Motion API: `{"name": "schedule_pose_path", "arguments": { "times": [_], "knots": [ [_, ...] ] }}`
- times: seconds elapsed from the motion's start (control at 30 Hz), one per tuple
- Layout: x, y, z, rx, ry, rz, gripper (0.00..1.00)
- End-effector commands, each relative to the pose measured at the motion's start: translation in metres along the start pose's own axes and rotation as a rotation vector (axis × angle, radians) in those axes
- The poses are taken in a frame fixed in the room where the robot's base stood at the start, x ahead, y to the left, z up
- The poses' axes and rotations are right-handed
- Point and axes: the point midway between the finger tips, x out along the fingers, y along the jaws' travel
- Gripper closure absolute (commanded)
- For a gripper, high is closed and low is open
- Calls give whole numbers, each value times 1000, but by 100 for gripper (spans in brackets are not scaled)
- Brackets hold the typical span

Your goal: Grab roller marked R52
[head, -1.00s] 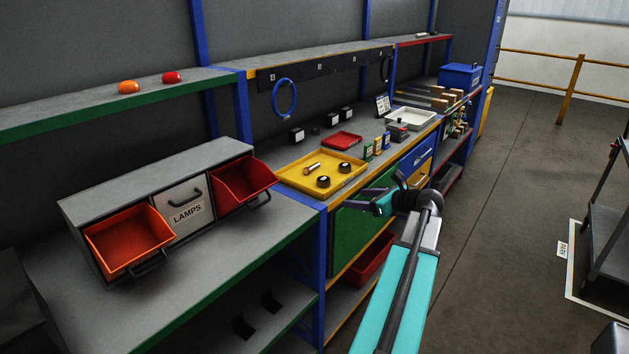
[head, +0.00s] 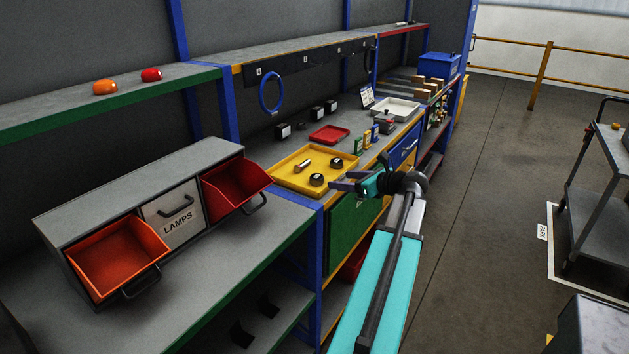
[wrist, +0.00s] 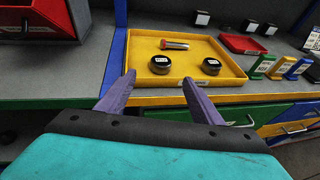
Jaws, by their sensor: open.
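Two dark rollers with white labels lie in the yellow tray (wrist: 137,78). In the wrist view one is the left roller (wrist: 160,64) and one the right roller (wrist: 211,66); their label text is too small to read, so I cannot tell which is R52. The same rollers show in the head view, the nearer one (head: 316,180) and the farther one (head: 337,163). A metal pin (wrist: 174,44) lies behind them in the tray. My gripper (wrist: 157,85) is open and empty, with its purple fingers at the tray's front edge. It also shows in the head view (head: 342,181).
A red tray (head: 329,134) and several small coloured boxes stand behind and right of the yellow tray. A blue post (wrist: 115,52) rises left of it. The LAMPS drawer unit (head: 171,214) stands on the left shelf. A cart (head: 603,185) is at right.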

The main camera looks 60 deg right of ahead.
Motion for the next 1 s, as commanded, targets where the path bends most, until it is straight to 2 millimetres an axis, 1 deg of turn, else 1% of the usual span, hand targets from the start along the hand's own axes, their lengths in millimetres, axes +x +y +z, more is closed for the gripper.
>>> {"name": "schedule_pose_path", "arguments": {
  "times": [0.17,0.27,0.5,0.7,0.8,1.0],
  "knots": [
    [12,1,1,-1,0,3,40],
    [24,1,1,0,1,4,40],
    [60,1,2,-1,1,6,40],
    [82,1,2,-2,0,5,40],
    [86,1,1,-2,0,3,40],
    [88,2,1,-2,0,3,40]
  ]
}}
